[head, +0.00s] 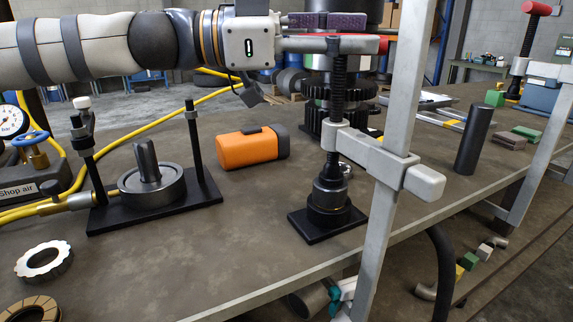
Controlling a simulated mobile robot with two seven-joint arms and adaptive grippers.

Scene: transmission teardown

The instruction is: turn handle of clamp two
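The nearest clamp has a pale metal frame (395,125), a black threaded spindle (338,85) and a red handle (362,44) at its top. Its lower end stands over a dark part on a black base plate (327,224). A second clamp with a red-knobbed handle (537,9) stands at the far right; which one is clamp two is not marked. My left gripper (322,32) reaches in from the left, its fingers level with the near clamp's red handle and overlapping it in the picture. I cannot tell whether it grips it. My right gripper is out of view.
An orange-and-black block (252,147) lies mid-bench. A fixture with two black posts (153,190) stands at left beside yellow hoses (140,132). A gear stack (340,92) stands behind the clamp, and a dark cylinder (474,139) to its right. The front middle bench is clear.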

